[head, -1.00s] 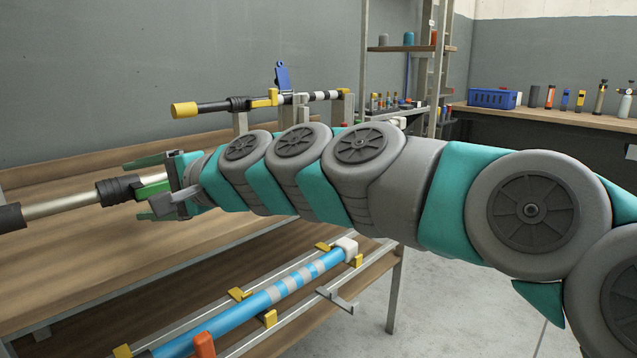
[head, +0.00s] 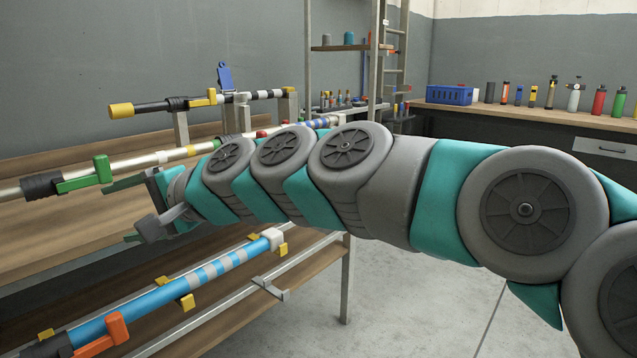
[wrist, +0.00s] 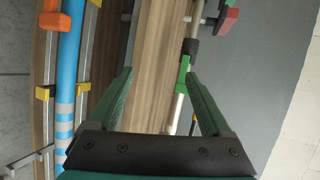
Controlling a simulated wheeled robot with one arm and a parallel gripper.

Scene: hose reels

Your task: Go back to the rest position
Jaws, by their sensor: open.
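My gripper (head: 122,210) is at the left of the head view, its dark green fingers spread and empty. In the wrist view the open gripper (wrist: 157,72) has bare wood between its fingers. A metallic pole (head: 130,164) with a green lever (head: 85,177) lies behind and above the gripper in the head view. The green lever also shows in the wrist view (wrist: 183,72), close beside the right finger; I cannot tell whether they touch. My arm hides part of the pole.
A blue pole (head: 165,295) with an orange lever (head: 103,335) lies on a lower rack below my arm. A black-and-white pole with a yellow tip (head: 121,110) rests above. A blue crate (head: 449,95) stands on the back counter. Floor (head: 410,315) at right is clear.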

